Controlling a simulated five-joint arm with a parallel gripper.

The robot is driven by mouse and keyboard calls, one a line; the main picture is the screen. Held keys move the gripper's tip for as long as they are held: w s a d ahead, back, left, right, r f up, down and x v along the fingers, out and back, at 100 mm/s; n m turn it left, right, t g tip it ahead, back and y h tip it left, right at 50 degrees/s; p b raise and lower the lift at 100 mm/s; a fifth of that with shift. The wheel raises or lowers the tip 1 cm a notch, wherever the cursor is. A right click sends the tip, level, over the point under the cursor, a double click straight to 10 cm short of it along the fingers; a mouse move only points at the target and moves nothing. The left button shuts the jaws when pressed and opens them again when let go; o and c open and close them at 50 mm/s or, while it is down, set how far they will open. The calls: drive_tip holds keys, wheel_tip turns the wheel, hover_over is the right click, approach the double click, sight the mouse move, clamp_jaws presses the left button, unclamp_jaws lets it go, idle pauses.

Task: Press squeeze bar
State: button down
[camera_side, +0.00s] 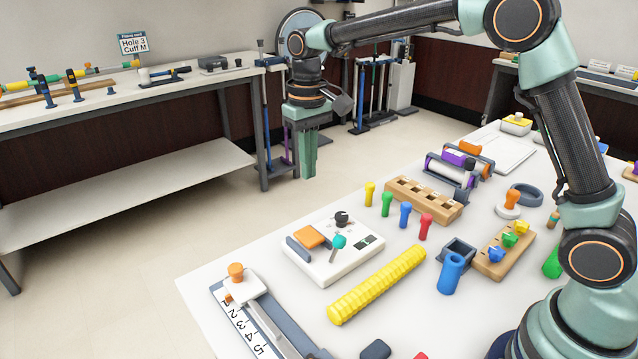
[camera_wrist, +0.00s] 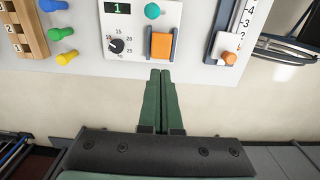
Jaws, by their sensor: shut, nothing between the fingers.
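The squeeze bar looks to be the orange block (camera_side: 309,237) set beside a dark blue-grey bar on a white control box (camera_side: 336,262). In the wrist view the orange block (camera_wrist: 161,46) lies just beyond and in line with my fingertips, near the table edge. My gripper (camera_side: 306,174) is shut and empty, pointing down, behind the table's far edge in the side view and apart from the box. In the wrist view my gripper (camera_wrist: 160,75) shows its two green fingers together.
The box carries a teal knob (camera_side: 338,242), a black dial (camera_side: 342,218) and a small display. A numbered slider board (camera_side: 243,317) stands beside it. Open floor separates this table from the back bench (camera_side: 120,90).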

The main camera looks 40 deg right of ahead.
sight(311, 234)
wheel_tip(311, 234, down, 14)
idle(0.8)
drive_tip(key=shift+s+f, duration=0.15)
drive_tip(key=shift+f, duration=1.2)
wheel_tip(311, 234, up, 16)
drive_tip(key=shift+w+f, duration=0.2)
drive_tip(key=shift+w, duration=0.15)
